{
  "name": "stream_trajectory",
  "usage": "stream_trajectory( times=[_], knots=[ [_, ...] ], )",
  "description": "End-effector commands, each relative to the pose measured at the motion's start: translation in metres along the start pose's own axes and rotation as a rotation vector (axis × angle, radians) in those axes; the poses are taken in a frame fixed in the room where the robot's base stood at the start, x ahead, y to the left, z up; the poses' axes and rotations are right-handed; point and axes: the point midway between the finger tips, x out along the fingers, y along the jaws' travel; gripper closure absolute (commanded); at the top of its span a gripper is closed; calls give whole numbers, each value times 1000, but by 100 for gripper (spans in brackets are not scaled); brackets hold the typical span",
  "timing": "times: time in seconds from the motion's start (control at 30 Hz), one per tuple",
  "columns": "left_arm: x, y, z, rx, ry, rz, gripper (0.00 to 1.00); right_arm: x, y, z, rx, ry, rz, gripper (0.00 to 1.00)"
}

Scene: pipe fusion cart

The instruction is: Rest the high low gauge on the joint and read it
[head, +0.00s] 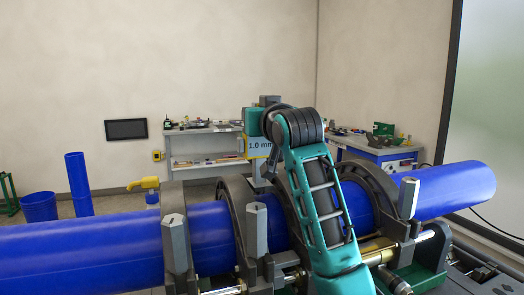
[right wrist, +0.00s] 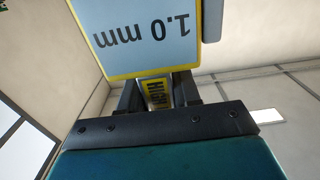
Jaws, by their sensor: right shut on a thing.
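A long blue pipe (head: 85,248) comes from the left and a blue pipe end (head: 455,190) sticks out on the right. My teal right arm covers part of the pipe between the clamps. I cannot tell whether the gauge touches the joint. My left gripper is not in view.
Grey clamp rings (head: 235,205) and upright posts (head: 256,230) surround the pipe. A shelf table (head: 205,160) and a blue-sided bench (head: 375,155) with tools stand behind. Loose blue pipe pieces (head: 78,180) stand at the left. The space above the left pipe is clear.

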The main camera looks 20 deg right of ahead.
Motion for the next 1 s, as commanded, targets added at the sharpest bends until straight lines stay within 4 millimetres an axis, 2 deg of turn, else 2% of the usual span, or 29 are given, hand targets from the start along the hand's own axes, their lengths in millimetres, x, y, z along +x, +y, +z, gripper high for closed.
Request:
stream_trajectory(
  times=[0.03, 0.23, 0.5, 1.0],
  knots=[
    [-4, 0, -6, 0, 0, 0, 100, 0, 0, -9, 0, 4, 0, 100],
    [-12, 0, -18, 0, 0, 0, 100, -1, 0, -22, 0, 5, 0, 100],
    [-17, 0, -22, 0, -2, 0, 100, -1, 0, -39, 0, 7, 0, 100],
    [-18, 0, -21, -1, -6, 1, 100, -1, 0, -41, 0, 6, 0, 100]
  ],
)
